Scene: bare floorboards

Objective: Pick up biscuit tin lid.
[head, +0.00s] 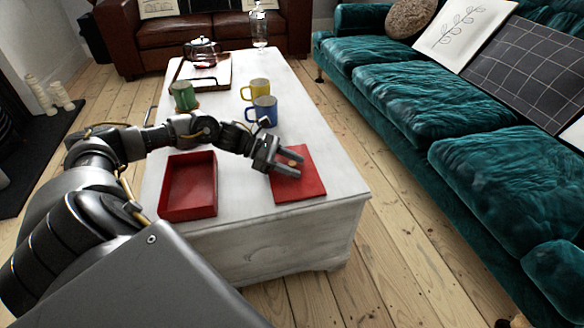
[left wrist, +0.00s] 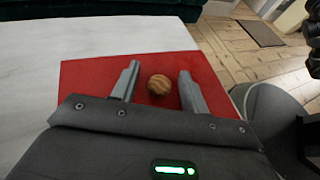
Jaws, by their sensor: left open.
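The biscuit tin lid (head: 312,184) is a flat red square lying on the white table near its front right corner. In the left wrist view the red lid (left wrist: 85,80) has a round brown wooden knob (left wrist: 159,85) on top. My left gripper (head: 295,162) is over the lid, open. In the left wrist view its fingers (left wrist: 159,72) stand on either side of the knob, with gaps visible at both sides. The open red tin (head: 188,211) sits left of the lid, apart from it, and looks empty. My right gripper is not in view.
On the white table (head: 230,140) stand a blue mug (head: 264,112), a yellow mug (head: 256,91), a green mug (head: 184,95) and a tray with a glass teapot (head: 202,52). A teal sofa (head: 420,105) runs along the right. The table's edges are close to the lid.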

